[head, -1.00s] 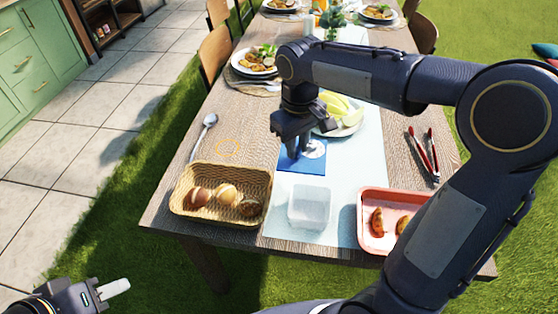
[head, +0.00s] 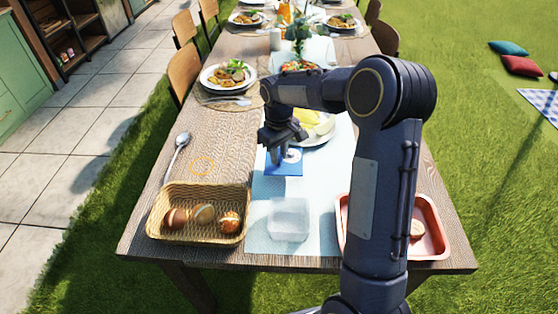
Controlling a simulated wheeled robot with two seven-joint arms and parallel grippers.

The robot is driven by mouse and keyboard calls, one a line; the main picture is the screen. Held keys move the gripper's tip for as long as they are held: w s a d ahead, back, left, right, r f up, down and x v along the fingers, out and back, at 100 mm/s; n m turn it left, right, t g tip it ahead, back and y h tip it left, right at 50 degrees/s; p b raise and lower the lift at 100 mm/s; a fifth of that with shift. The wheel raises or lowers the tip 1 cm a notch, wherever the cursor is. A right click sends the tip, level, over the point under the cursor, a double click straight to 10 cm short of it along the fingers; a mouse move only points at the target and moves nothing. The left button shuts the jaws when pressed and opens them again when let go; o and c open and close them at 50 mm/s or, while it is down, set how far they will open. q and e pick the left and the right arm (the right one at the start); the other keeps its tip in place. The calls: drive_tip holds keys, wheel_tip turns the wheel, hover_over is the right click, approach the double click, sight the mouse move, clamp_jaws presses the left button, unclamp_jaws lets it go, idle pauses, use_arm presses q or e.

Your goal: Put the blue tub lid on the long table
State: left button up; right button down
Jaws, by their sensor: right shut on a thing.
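The blue tub lid (head: 287,168) is a flat blue square with a pale round mark, near the middle of the near half of the long table (head: 225,133). My right gripper (head: 278,155) reaches over it from above and is shut on it, with the fingers partly covering the lid. The lid is over the pale runner, behind the clear tub; I cannot tell whether it touches the surface. The clear tub (head: 289,220) stands open near the front edge. My left gripper is not in view.
A wicker basket (head: 198,238) of rolls stands front left, with a spoon (head: 178,153) behind it. A pink tray (head: 431,240) is front right, partly hidden by my right arm. A plate of yellow food (head: 318,137) sits just behind the lid. Bare wood lies left of the runner.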

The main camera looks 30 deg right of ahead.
drive_tip(key=shift+w+d+f, duration=0.1)
drive_tip(key=shift+w+f, duration=0.05)
drive_tip(key=shift+f, duration=0.1)
drive_tip(key=shift+w+d+f, duration=0.1)
drive_tip(key=shift+w+f, duration=0.1)
drive_tip(key=shift+f, duration=1.6)
drive_tip(key=shift+f, duration=0.1)
drive_tip(key=c, duration=1.3)
unclamp_jaws()
